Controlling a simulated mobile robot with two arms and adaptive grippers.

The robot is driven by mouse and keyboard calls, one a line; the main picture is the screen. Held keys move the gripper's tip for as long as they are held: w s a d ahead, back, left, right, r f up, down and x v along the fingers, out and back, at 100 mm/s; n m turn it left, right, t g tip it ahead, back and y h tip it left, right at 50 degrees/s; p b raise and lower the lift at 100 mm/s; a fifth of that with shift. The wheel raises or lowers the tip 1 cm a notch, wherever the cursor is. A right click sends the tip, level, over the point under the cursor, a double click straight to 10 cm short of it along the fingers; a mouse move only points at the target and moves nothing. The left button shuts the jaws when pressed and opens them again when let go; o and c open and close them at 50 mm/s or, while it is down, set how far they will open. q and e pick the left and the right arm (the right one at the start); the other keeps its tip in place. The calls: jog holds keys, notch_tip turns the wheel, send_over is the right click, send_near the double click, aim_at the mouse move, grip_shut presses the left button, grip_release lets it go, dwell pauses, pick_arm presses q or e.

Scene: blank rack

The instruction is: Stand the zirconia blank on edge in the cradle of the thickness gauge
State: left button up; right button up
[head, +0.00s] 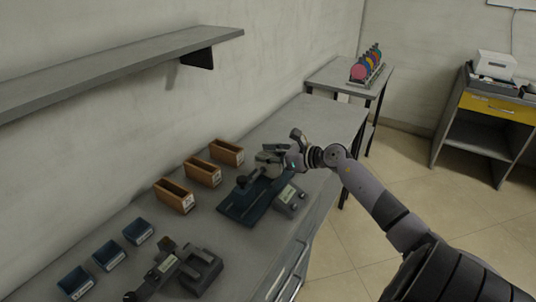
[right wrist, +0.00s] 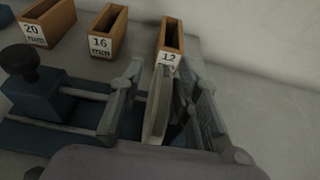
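The zirconia blank (right wrist: 157,105) is a pale disc seen nearly edge-on in the right wrist view, upright between the fingers of my right gripper (right wrist: 168,90). Gaps show between the blank and both fingers, so the gripper looks open around it. In the head view my right gripper (head: 268,153) is over the far end of a blue-based device (head: 240,213), apparently the thickness gauge, with a black knob and a small grey readout box (head: 289,197). The knob (right wrist: 32,62) also shows in the right wrist view. The cradle and the blank's lower edge are hidden. My left gripper is out of view.
Several open bins stand along the wall: orange-brown ones (head: 174,197) labelled 20, 16 and 12 mm, and small blue ones (head: 75,283). Another grey device (head: 200,272) sits nearer on the bench. A shelf (head: 120,68) overhangs the left. Coloured discs (head: 368,66) stand on a far table.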

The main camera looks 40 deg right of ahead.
jog(key=shift+d+f, duration=0.1)
jog(key=shift+d, duration=0.05)
jog(key=shift+s+d, duration=0.15)
jog(key=shift+s, duration=0.4)
jog(key=v, duration=1.1)
jog(key=shift+r, duration=0.2)
jog(key=shift+w, duration=0.1)
